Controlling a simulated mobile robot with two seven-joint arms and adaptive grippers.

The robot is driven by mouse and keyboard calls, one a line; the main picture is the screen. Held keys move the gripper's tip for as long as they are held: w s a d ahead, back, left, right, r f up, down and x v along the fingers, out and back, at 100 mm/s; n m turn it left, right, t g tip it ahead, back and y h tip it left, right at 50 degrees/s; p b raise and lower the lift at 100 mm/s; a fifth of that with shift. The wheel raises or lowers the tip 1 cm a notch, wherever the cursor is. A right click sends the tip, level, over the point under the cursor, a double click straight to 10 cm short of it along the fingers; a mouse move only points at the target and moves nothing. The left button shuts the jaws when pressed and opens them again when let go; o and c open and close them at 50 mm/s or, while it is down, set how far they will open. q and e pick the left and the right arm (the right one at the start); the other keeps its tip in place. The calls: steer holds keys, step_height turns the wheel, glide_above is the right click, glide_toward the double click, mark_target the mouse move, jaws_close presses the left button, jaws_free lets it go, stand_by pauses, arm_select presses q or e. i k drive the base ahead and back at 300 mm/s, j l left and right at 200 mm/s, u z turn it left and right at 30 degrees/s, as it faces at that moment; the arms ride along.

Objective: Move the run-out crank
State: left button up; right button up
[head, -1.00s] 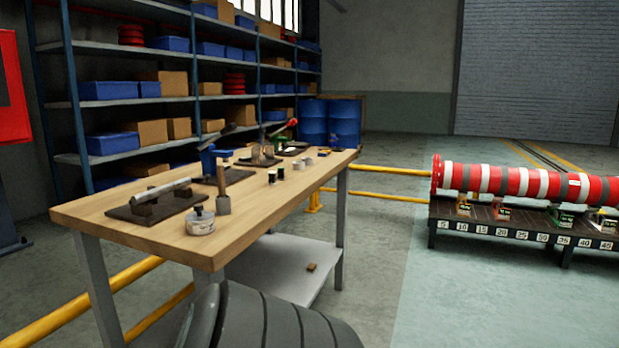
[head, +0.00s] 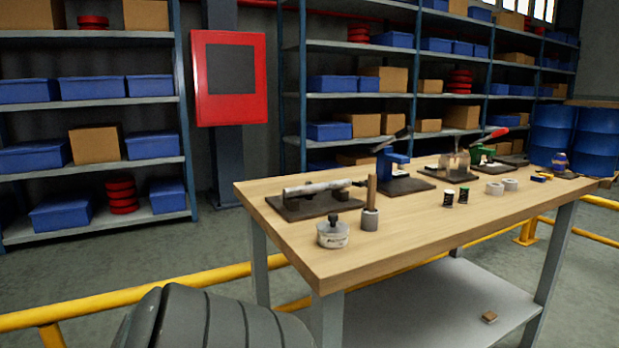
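I cannot make out a crank for certain. A wooden workbench (head: 400,217) stands in front of me. On its near left a grey cylindrical bar (head: 322,187) lies across supports on a dark plate (head: 300,207). Further along are a blue hand-levered device (head: 391,168) on a dark base and a green device with a red-handled lever (head: 484,153). Between these two stands a beige-grey fixture (head: 454,162). Neither of my grippers is in view.
A round tin (head: 333,235) and a wooden-handled brush-like tool (head: 371,209) stand near the bench's front edge. Yellow rails (head: 150,292) run low around the bench. Shelves with blue bins (head: 101,89), a red wall cabinet (head: 229,80) and blue drums (head: 551,131) are behind.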

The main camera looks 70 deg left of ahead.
mark_target(312, 188)
steer(key=i+u, duration=0.2)
steer(key=u, duration=0.2)
steer(key=i+u, duration=0.45)
steer(key=u, duration=0.3)
steer(key=i+l+u, duration=0.15)
steer(key=u, duration=0.25)
steer(key=i+u, duration=0.2)
steer(key=u, duration=0.25)
steer(key=i+l+u, duration=0.2)
steer(key=u, duration=0.2)
steer(key=i+l+u, duration=0.2)
steer(key=u, duration=0.25)
